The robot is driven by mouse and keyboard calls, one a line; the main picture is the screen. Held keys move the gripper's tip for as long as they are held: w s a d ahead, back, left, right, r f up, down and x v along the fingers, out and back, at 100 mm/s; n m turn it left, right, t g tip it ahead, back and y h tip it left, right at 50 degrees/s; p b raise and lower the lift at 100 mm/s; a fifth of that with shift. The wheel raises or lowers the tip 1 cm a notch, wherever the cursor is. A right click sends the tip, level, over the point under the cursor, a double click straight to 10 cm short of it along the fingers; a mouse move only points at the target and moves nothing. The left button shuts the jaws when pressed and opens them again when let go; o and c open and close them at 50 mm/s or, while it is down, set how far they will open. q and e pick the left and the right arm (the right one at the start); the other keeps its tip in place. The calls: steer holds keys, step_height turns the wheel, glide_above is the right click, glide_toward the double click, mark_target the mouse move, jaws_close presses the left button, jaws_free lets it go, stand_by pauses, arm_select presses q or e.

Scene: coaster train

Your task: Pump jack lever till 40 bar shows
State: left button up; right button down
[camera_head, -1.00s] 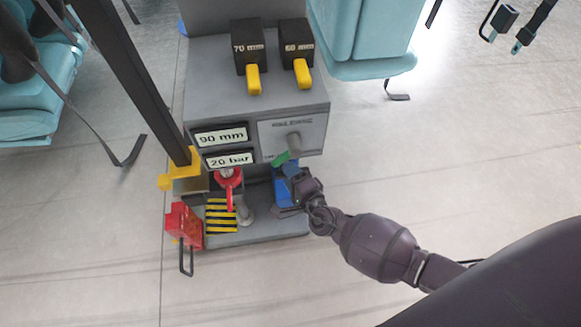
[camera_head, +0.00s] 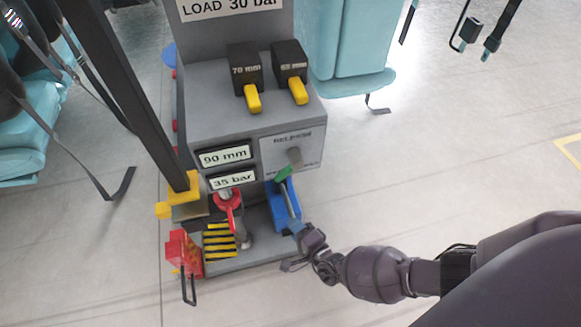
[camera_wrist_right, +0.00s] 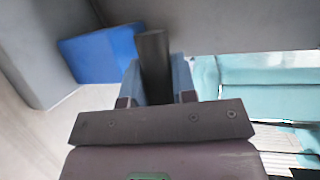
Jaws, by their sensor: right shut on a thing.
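The grey jack lever (camera_head: 289,199) rises from the blue pump body (camera_head: 276,212) at the console's lower right. My right gripper (camera_head: 298,229) is shut on the lever near its end, low over the console's base. In the right wrist view the lever (camera_wrist_right: 155,62) stands between the blue finger pads, with the blue pump body (camera_wrist_right: 98,53) behind to the left. The pressure display (camera_head: 233,180) reads 35 bar. A sign above (camera_head: 228,8) reads "LOAD 30 bar", its top cut off. My left gripper is out of view.
A display (camera_head: 225,156) reads 90 mm. The green release handle (camera_head: 284,174) sits just above the pump. Two black blocks with yellow handles (camera_head: 252,98) top the console. A red valve (camera_head: 228,198) and red box (camera_head: 184,253) stand left. Floor on the right is clear.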

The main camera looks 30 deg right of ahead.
steer(key=shift+w+d+f, duration=0.15)
steer(key=shift+w+d, duration=0.1)
steer(key=shift+w, duration=0.05)
steer(key=c, duration=1.1)
jaws_free()
steer(key=o, duration=0.6)
steer(key=shift+s+a+f, duration=0.1)
steer(key=shift+a+f, duration=0.05)
steer(key=shift+o, duration=0.2)
steer(key=shift+s, duration=0.1)
